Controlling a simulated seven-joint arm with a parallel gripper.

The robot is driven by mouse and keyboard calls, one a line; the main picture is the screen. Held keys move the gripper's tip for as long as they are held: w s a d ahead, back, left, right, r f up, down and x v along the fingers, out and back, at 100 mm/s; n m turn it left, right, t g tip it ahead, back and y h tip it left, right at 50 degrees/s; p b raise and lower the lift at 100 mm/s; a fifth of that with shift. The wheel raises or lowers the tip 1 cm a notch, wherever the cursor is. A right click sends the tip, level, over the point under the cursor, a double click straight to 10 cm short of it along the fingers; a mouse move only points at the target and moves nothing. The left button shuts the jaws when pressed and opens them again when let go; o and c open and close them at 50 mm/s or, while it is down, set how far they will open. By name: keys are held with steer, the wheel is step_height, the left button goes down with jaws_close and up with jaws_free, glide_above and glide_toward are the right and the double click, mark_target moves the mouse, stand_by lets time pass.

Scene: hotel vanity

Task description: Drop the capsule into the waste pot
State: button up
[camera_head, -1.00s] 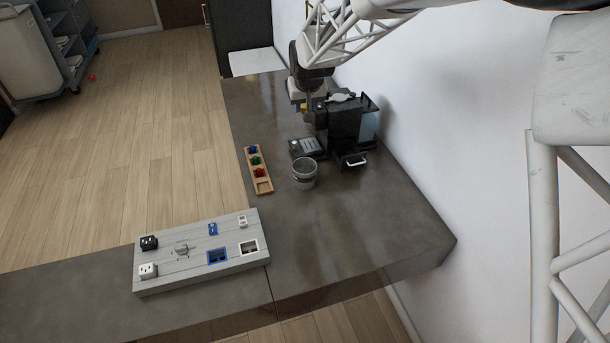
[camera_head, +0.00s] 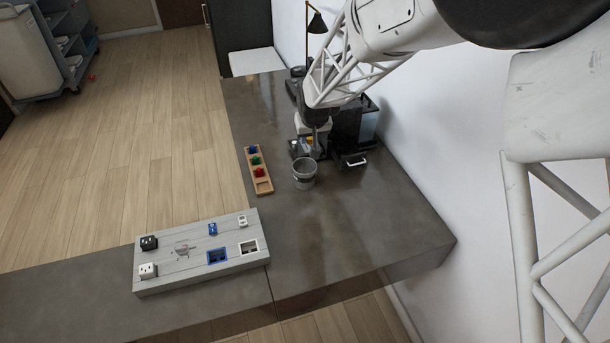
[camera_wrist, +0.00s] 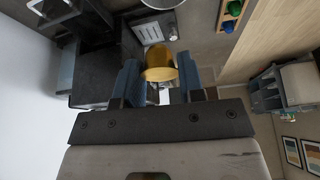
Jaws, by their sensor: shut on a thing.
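My gripper (camera_wrist: 160,80) is shut on a yellow capsule (camera_wrist: 160,67), which sits between the blue finger pads in the wrist view. In the head view my gripper (camera_head: 306,148) is above the counter, just behind the waste pot, with a bit of the yellow capsule (camera_head: 309,140) showing. The waste pot (camera_head: 304,175) is a grey, open-topped bucket standing upright on the counter. Its rim (camera_wrist: 160,4) shows at the top edge of the wrist view, apart from the capsule.
A black coffee machine (camera_head: 352,130) stands right of the gripper. A wooden tray (camera_head: 264,186) with blue, green and red capsules lies left of the pot. A grey board (camera_head: 180,275) with sockets lies nearer. The counter (camera_head: 350,220) right of and in front of the pot is clear.

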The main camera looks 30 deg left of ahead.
steer(key=shift+f, duration=2.9)
steer(key=o, duration=1)
steer(key=shift+c, duration=0.2)
steer(key=shift+r, duration=0.15)
steer(key=v, duration=0.7)
steer(key=shift+r, duration=0.25)
steer(key=shift+s+d, duration=0.1)
